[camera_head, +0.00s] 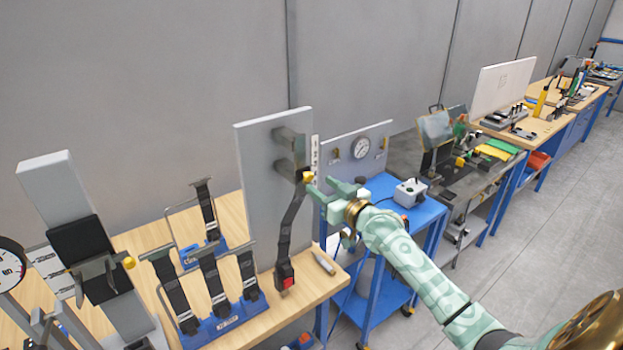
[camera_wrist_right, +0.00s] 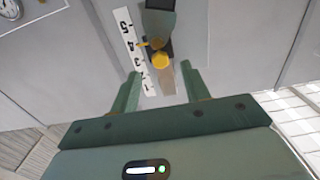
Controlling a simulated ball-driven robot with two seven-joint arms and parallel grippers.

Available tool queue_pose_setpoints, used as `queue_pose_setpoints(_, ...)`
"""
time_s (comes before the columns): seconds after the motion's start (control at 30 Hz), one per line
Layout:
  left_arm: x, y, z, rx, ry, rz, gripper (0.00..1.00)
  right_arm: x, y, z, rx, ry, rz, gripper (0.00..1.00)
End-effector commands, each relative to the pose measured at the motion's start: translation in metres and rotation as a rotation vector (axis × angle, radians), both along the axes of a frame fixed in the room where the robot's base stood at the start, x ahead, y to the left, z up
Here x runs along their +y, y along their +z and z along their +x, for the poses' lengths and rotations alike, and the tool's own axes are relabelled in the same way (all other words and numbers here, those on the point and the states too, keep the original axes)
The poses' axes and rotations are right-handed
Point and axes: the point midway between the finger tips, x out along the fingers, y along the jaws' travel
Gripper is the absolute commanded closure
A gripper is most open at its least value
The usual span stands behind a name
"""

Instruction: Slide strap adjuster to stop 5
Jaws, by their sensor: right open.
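The strap adjuster is a dark slider with a yellow knob (camera_wrist_right: 161,61) on an upright grey panel (camera_head: 262,190). A white numbered scale (camera_wrist_right: 133,50) runs beside it, and the small yellow pointer (camera_wrist_right: 143,44) lies near the 4 mark, short of 5. In the head view the knob (camera_head: 308,177) sits at the top of a dark strap (camera_head: 292,225) that hangs to a red-buttoned buckle (camera_head: 285,277). My right gripper (camera_wrist_right: 160,78) is open, its fingers on either side of and short of the knob, apart from it. My left gripper is not in view.
A rack of strap buckles (camera_head: 222,322) stands on the wooden bench (camera_head: 318,293). A second grey post (camera_head: 55,190) with a dark pad stands at left. A blue cart (camera_head: 420,215) with a gauge panel stands behind my right arm.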

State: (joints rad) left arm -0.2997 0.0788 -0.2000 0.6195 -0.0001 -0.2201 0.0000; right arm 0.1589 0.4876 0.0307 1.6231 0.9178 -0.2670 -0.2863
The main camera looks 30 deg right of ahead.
Motion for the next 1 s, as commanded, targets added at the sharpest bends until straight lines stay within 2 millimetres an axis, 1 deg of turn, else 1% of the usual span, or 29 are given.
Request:
queue_pose_setpoints(0.03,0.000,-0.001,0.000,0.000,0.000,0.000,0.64,0.001,0.000,0.012,-0.001,-0.001,0.002,0.54)
queue_pose_setpoints(0.1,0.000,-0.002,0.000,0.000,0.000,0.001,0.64,0.001,0.000,0.024,-0.001,-0.001,0.000,0.54)
queue_pose_setpoints(0.2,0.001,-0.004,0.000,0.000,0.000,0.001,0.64,0.002,-0.001,0.038,-0.001,-0.001,0.000,0.54)
queue_pose_setpoints(0.3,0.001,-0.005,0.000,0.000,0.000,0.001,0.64,0.003,-0.001,0.046,0.000,0.000,0.000,0.54)
queue_pose_setpoints(0.4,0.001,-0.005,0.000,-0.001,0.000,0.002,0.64,0.004,-0.001,0.049,0.001,0.000,-0.001,0.54)
queue_pose_setpoints(0.63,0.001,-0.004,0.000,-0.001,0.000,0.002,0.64,0.004,-0.001,0.049,0.001,0.000,-0.001,0.54)
queue_pose_setpoints(0.8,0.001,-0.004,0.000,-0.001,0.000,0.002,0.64,0.004,-0.001,0.049,0.001,0.000,-0.001,1.00)
queue_pose_setpoints(0.93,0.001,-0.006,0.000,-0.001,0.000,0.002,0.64,0.003,-0.002,0.049,0.001,-0.001,-0.001,1.00)
queue_pose_setpoints(1.0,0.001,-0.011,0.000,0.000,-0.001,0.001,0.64,0.003,-0.009,0.049,0.002,-0.001,-0.001,1.00)
